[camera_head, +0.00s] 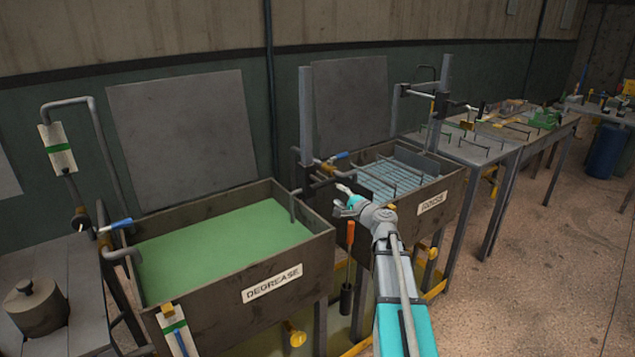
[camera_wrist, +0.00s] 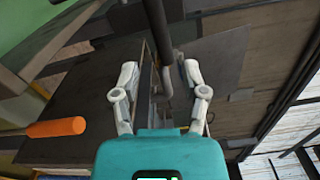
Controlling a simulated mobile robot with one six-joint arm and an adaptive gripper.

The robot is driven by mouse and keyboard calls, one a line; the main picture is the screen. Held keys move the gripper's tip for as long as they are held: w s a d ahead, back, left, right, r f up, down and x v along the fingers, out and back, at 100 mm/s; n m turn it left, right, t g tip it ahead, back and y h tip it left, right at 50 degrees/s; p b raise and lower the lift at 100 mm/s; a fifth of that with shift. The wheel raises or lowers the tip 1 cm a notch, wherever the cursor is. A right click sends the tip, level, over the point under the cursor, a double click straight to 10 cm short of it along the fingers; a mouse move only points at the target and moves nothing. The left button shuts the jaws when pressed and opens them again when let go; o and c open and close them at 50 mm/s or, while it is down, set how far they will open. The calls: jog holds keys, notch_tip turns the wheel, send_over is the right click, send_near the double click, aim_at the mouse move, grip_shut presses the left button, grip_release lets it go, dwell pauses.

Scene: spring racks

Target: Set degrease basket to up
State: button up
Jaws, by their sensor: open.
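The degrease tank (camera_head: 272,283) stands at front left, filled with opaque green liquid (camera_head: 225,245). No basket shows in it, and anything below the surface is hidden. A grey upright post (camera_head: 305,115) stands at its far right corner, with dark fittings and a bent rod (camera_head: 293,205) at the tank rim. My gripper (camera_head: 340,200) is beside the tank's right end, in front of the rinse tank. In the wrist view my gripper (camera_wrist: 160,78) is open, and a dark bar (camera_wrist: 158,35) appears between the fingers. I cannot tell whether they touch it.
The rinse tank (camera_head: 448,190) stands to the right, with a wire basket (camera_head: 395,175) inside. An orange-handled tool (camera_head: 350,235) hangs between the tanks and is close in the wrist view (camera_wrist: 55,128). Blue-handled valves (camera_head: 122,223) are on the pipes. Open floor (camera_head: 530,280) lies at right.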

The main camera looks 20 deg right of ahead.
aim_at(318, 181)
jog(key=x, duration=1.2)
jog(key=shift+w, duration=0.1)
jog(key=shift+c, duration=0.2)
grip_shut()
